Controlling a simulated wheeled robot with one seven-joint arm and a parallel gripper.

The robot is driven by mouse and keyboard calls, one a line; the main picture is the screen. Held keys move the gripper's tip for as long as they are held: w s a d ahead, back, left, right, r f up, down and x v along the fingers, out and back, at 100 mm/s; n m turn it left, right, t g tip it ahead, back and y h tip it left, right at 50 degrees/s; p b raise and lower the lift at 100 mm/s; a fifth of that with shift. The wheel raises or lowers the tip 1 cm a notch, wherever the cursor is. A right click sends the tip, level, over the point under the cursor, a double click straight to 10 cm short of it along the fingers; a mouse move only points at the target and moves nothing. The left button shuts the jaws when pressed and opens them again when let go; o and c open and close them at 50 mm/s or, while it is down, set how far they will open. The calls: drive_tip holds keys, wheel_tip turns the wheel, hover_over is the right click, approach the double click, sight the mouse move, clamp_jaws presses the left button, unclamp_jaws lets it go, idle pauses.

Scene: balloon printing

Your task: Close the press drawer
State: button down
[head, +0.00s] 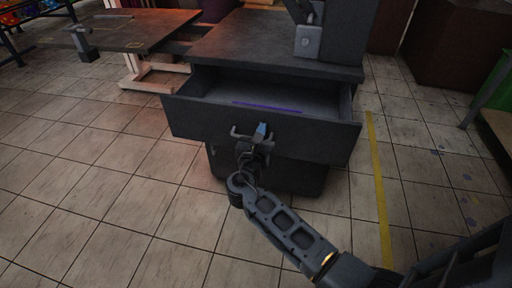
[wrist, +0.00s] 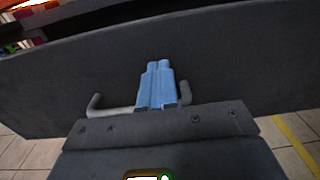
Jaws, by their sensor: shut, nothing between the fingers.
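The press drawer (head: 190,119) is a dark grey drawer under the press table top, pulled open toward me; its inside shows, with a thin purple strip (head: 268,106) lying in it. A grey bar handle (head: 238,133) is on its front. My gripper (head: 262,129) is at the handle, in front of the drawer face. In the wrist view, the blue fingers of my gripper (wrist: 156,82) are together over the handle (wrist: 104,108), with the drawer front (wrist: 230,70) close behind. I cannot tell whether the fingertips touch the front.
The press (head: 309,40) stands on the dark table top (head: 250,48) above the drawer. Another table (head: 130,30) stands at the back left. A yellow floor line (head: 379,185) runs at the right. The tiled floor at left is clear.

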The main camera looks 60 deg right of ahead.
drive_tip(key=b+x, duration=0.4)
drive_tip(key=x, duration=1.7)
drive_tip(key=shift+d+b, duration=0.2)
drive_tip(key=shift+b, duration=0.2)
drive_tip(key=shift+d+r, duration=0.1)
